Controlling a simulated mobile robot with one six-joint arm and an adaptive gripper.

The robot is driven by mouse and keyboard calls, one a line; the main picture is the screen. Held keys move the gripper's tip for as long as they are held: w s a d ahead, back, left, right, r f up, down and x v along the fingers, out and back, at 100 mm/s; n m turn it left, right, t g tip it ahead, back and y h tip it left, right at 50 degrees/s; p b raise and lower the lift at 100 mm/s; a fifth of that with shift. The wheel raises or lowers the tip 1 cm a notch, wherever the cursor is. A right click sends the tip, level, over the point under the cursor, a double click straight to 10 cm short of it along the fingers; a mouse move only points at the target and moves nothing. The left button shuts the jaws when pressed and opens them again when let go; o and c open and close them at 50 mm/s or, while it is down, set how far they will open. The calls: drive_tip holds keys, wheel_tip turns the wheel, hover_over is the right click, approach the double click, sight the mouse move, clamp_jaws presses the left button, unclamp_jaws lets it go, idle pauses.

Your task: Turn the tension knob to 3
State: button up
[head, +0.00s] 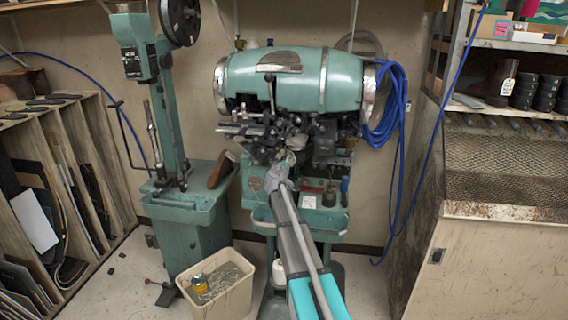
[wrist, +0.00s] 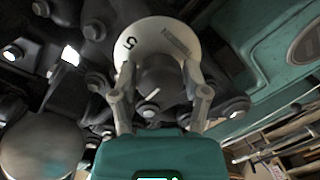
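The tension knob (wrist: 158,82) is a dark round knob with a short white mark on its face. It sits in front of a pale dial plate (wrist: 152,34) that shows a 5 at upper left and small blurred lettering at right. The white mark is on the lower part of the knob; which number it stands for cannot be read. My gripper (wrist: 159,72) has one finger on each side of the knob, with a thin gap seeming to show beside it. In the head view my gripper (head: 281,172) is at the front of the green stitcher (head: 300,80) and hides the knob.
Dark bolts and machine parts crowd the knob in the wrist view, with a round metal part (wrist: 40,145) at lower left. A bin (head: 232,290) stands below left of my arm. A blue hose (head: 393,105) hangs at the machine's right. A cabinet (head: 490,255) stands farther right.

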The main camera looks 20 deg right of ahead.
drive_tip(key=shift+o, duration=1.1)
drive_tip(key=shift+n, duration=0.4)
